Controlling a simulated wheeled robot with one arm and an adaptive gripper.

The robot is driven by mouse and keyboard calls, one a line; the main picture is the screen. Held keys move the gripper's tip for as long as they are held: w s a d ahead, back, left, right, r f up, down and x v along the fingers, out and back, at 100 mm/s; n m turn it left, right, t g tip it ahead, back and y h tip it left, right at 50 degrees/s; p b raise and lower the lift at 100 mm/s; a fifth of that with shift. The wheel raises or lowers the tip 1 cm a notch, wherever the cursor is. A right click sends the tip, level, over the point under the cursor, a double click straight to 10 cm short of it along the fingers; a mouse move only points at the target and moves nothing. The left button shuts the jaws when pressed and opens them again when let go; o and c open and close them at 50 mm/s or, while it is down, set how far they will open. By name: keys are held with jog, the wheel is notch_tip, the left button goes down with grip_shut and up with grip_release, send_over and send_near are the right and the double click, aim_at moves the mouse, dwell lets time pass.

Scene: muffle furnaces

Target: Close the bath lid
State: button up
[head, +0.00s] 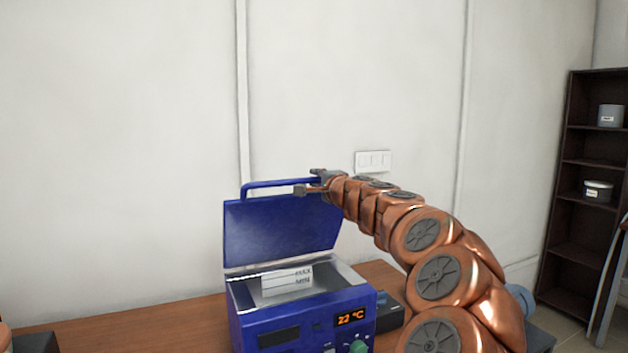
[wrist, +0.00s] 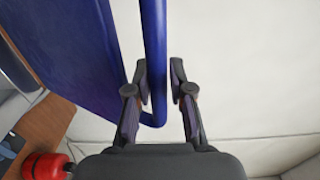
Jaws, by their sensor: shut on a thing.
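The blue bath (head: 300,318) stands on the wooden bench with its blue lid (head: 280,232) raised nearly upright at the back. A blue bar handle (head: 275,184) runs along the lid's top edge. My gripper (head: 310,184) is at the right end of this handle. In the wrist view the fingers (wrist: 158,88) stand on both sides of the handle bar (wrist: 153,50), shut on it. The lid (wrist: 70,50) lies to the left there.
The wooden bench (head: 180,325) extends left of the bath. A dark box (head: 388,312) sits right of the bath. A white wall with a switch plate (head: 373,160) is behind. A dark shelf (head: 585,165) stands far right. A red object (wrist: 45,166) shows in the wrist view.

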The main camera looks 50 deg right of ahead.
jog(key=shift+s+r, duration=0.25)
jog(key=shift+s, duration=0.05)
jog(key=shift+s+a+f+b, duration=0.3)
jog(key=shift+s+f+b, duration=0.2)
jog(key=shift+s+f, duration=0.1)
grip_shut()
jog(key=shift+s+a+f+b, duration=0.4)
jog(key=shift+s+a+f, duration=0.05)
jog(key=shift+s, duration=0.2)
jog(key=shift+s+a+f+b, duration=0.4)
jog(key=shift+s+f, duration=0.05)
jog(key=shift+s, duration=0.2)
jog(key=shift+s+a+f+b, duration=0.35)
jog(key=shift+s+f+b, duration=0.15)
jog(key=shift+s+f, duration=0.15)
jog(key=shift+s+a+f+b, duration=0.3)
jog(key=shift+s+f+b, duration=0.2)
jog(key=shift+f, duration=0.1)
jog(key=shift+s+a+f+b, duration=0.35)
jog(key=shift+s+f+b, duration=0.15)
jog(key=shift+s+f, duration=0.15)
jog(key=shift+s+a+f+b, duration=0.3)
jog(key=shift+s+f+b, duration=0.15)
jog(key=shift+f+b, duration=0.25)
jog(key=shift+s+a+f+b, duration=0.25)
jog(key=shift+s+f+b, duration=0.25)
jog(key=shift+f, duration=0.2)
jog(key=shift+s+a+f+b, duration=0.3)
jog(key=shift+s+f+b, duration=0.1)
jog(key=shift+f+b, duration=0.3)
